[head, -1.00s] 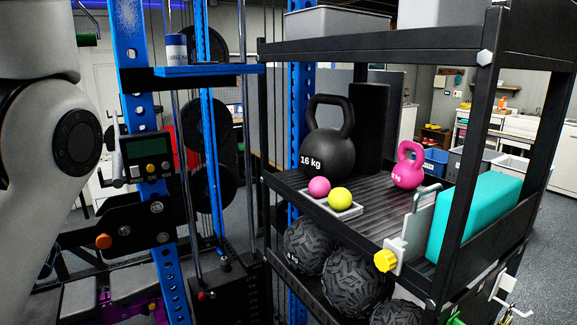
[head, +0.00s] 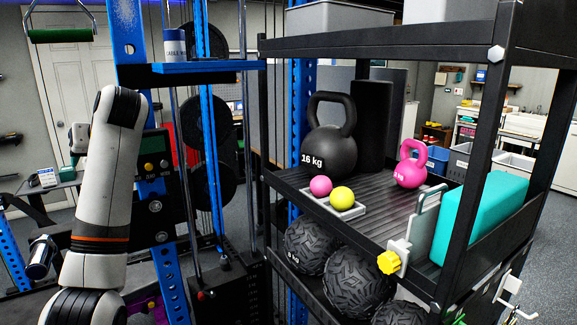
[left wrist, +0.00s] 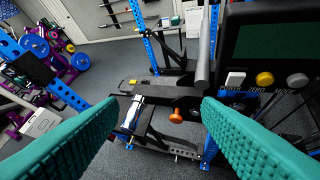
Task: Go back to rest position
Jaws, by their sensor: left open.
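My left arm stands at the left of the head view, bent, in front of the blue rack upright (head: 130,50). My left gripper (left wrist: 161,103) shows in the left wrist view as two teal ridged fingers, wide apart with nothing between them. I cannot make it out in the head view. A console with a dark screen and buttons (left wrist: 268,78) is close to the right finger in the wrist view. In the head view the arm partly covers this console (head: 154,147). My right gripper is in neither view.
A black shelf (head: 385,215) at the right holds a 16 kg kettlebell (head: 328,150), a pink kettlebell (head: 411,170), small balls and a teal block (head: 482,215). A blue ledge (head: 205,67) holds a canister (head: 175,44). An orange knob (left wrist: 176,116) sticks out below the console.

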